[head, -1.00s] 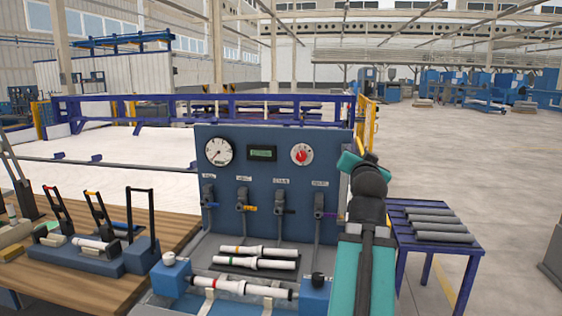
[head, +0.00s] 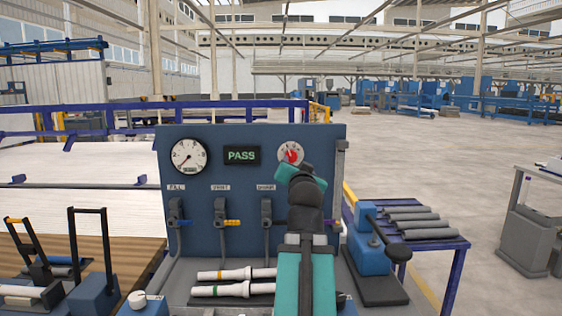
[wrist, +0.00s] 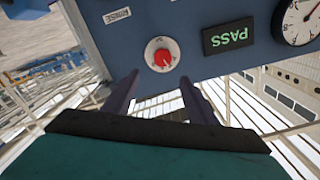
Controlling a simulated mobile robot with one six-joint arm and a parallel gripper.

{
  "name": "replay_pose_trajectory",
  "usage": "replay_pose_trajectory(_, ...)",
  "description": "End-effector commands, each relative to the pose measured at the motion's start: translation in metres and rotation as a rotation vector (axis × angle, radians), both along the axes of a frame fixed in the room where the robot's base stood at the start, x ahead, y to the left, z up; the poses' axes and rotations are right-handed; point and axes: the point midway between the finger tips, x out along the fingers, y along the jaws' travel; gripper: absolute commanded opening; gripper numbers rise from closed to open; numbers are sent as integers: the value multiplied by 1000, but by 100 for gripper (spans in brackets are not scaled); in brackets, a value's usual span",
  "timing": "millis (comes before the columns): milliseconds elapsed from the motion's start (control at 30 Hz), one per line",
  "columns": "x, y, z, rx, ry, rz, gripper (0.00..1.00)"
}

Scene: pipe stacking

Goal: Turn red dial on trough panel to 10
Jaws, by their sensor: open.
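The red dial (head: 290,153) is on a round white plate at the upper right of the blue trough panel (head: 200,143). It also shows in the wrist view (wrist: 162,58), which sees the panel tilted and nearly upside down. My gripper (wrist: 158,78) is open and empty. Its two fingers point toward the panel, with the dial just beyond and between the fingertips in the picture. I cannot tell the gap in depth. In the head view my arm rises in front of the panel and ends just below the dial; the fingers are hidden there. The dial's numbers are too small to read.
A green PASS display (head: 241,155) and a white gauge (head: 188,156) sit left of the dial. Several valves, including one with a yellow handle (head: 231,222), are below. White pipes (head: 233,289) lie in the trough. A blue table (head: 452,243) with grey pipes stands right.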

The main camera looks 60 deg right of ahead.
Motion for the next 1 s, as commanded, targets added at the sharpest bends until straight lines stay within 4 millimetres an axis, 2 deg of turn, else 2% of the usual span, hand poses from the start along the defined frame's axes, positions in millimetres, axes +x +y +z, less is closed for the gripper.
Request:
replay_pose_trajectory(567,1,0,-2,0,0,1,52)
replay_pose_trajectory(1000,7,-10,1,1,1,0,52)
